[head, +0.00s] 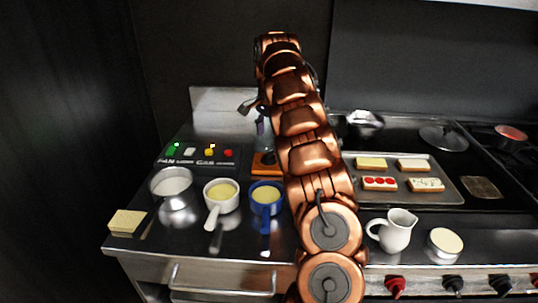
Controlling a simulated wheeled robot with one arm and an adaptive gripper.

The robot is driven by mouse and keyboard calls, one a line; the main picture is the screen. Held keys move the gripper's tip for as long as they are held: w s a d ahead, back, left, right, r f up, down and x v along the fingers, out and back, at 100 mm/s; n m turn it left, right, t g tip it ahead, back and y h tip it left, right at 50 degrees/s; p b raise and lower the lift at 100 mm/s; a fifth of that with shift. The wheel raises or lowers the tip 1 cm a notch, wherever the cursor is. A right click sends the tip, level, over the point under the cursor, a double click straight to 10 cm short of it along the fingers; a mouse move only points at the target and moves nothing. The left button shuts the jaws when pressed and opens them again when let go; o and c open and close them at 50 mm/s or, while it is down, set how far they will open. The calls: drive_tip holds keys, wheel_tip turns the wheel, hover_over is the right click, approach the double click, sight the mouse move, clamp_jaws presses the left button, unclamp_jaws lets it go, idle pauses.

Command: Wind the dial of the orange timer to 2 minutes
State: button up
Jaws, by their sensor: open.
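The orange timer (264,160) sits on the steel counter behind the blue pan, just left of my arm. Only part of its orange body shows. Its dial and any markings cannot be made out, and my arm covers its right side. My copper arm rises from the bottom of the head view and bends over at the top. My gripper (262,140) hangs down over the timer, open and mostly hidden behind the arm. Whether it touches the dial cannot be seen.
A control panel (200,154) with coloured buttons is left of the timer. In front stand a steel pot (174,190), a white pan (221,194) and a blue pan (266,198). A tray (448,190) and a white jug (394,232) lie right.

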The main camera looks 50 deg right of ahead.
sight(269, 152)
drive_tip(key=shift+f+p, duration=0.6)
drive_tip(key=shift+f, duration=3.15)
drive_tip(key=c, duration=1.2)
drive_tip(key=shift+w+d+r+b, duration=0.1)
drive_tip(key=shift+d+r+b, duration=0.25)
drive_tip(key=shift+r+b, duration=0.15)
drive_tip(key=shift+c, duration=0.5)
drive_tip(key=shift+a+f+n+b, duration=0.2)
drive_tip(key=shift+f+n+b, duration=0.1)
drive_tip(key=shift+n, duration=0.1)
